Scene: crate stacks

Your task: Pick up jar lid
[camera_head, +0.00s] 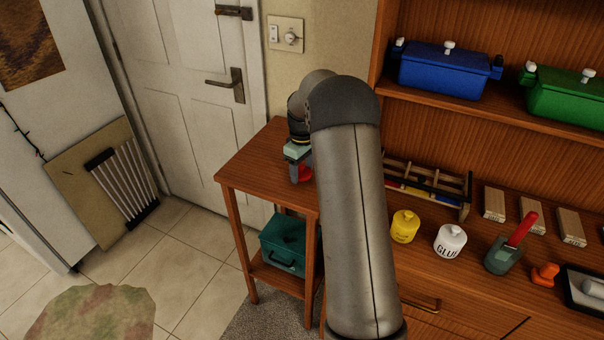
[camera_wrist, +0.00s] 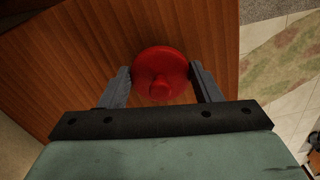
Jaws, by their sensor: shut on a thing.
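The jar lid (camera_wrist: 161,73) is a round red disc with a knob in its middle. In the wrist view it sits between the two grey fingers of my gripper (camera_wrist: 160,82), which is shut on it. In the head view a small red part of the lid (camera_head: 305,173) shows below my gripper (camera_head: 300,172), over the top of the small wooden table (camera_head: 250,165). My arm hides part of the table. I cannot tell whether the lid touches the tabletop.
A teal box (camera_head: 283,243) stands on the table's lower shelf. To the right, a wooden counter holds a yellow jar (camera_head: 404,227), a white glue jar (camera_head: 449,242), a red-handled tool (camera_head: 522,229) and wooden blocks (camera_head: 494,204). Blue (camera_head: 445,72) and green (camera_head: 565,95) boxes stand on the shelf above.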

